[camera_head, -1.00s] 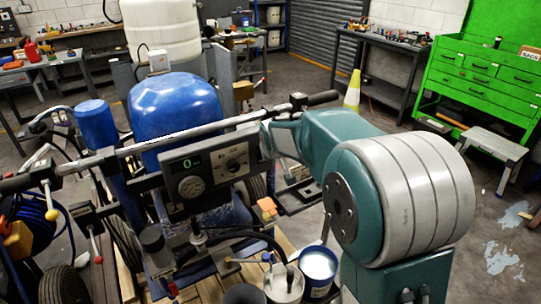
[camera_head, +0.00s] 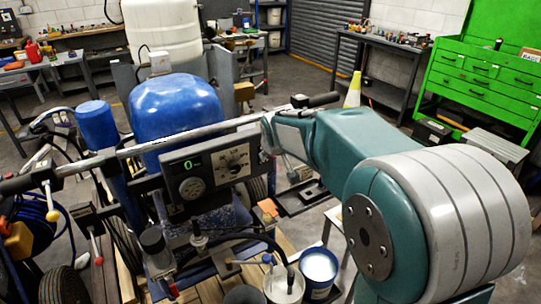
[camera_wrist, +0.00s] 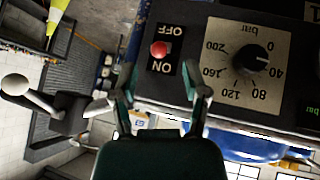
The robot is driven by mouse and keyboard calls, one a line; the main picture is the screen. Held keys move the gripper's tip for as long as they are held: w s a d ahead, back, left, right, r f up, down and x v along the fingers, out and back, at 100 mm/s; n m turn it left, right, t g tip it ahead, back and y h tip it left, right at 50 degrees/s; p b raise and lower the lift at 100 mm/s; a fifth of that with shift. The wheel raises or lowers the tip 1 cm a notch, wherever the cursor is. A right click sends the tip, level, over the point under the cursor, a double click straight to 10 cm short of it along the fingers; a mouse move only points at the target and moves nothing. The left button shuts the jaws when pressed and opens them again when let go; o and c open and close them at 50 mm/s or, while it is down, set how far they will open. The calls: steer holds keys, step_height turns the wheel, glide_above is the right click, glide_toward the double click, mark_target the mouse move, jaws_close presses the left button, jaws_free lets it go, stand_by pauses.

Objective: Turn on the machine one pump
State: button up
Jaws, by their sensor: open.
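The dark control panel (camera_head: 211,172) of the machine hangs below a long metal handlebar in the head view. In the wrist view its face shows a red switch knob (camera_wrist: 159,49) on a black plate marked ON and OFF, with the lettering upside down. A black pressure knob (camera_wrist: 251,58) on a pale bar scale sits to the right of the switch. My gripper (camera_wrist: 158,66) is open and empty, with one finger on each side of the red switch's line in the picture. I cannot tell whether they touch the panel. In the head view the fingers are hidden.
The handlebar (camera_head: 150,142) crosses above the panel. A round dial (camera_head: 193,187) and a green display (camera_head: 191,162) are on the panel's left part. A blue tank (camera_head: 175,105) stands behind. Paint buckets (camera_head: 318,268) stand below. A yellow cone (camera_head: 353,90) is beyond.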

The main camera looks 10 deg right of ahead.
steer(key=v, duration=0.7)
steer(key=shift+s+r, duration=0.15)
steer(key=shift+s, duration=0.05)
steer(key=shift+a, duration=0.1)
steer(key=s+f+m+g, duration=0.1)
steer(key=s+f, duration=0.1)
steer(key=s, duration=1.2)
steer(key=s+f+m+g, duration=0.1)
steer(key=s+f+m, duration=0.1)
steer(key=s, duration=1.2)
steer(key=shift+s+d+f+m+g+y, duration=0.3)
steer(key=shift+s+d+f+y, duration=0.15)
steer(key=shift+f, duration=0.2)
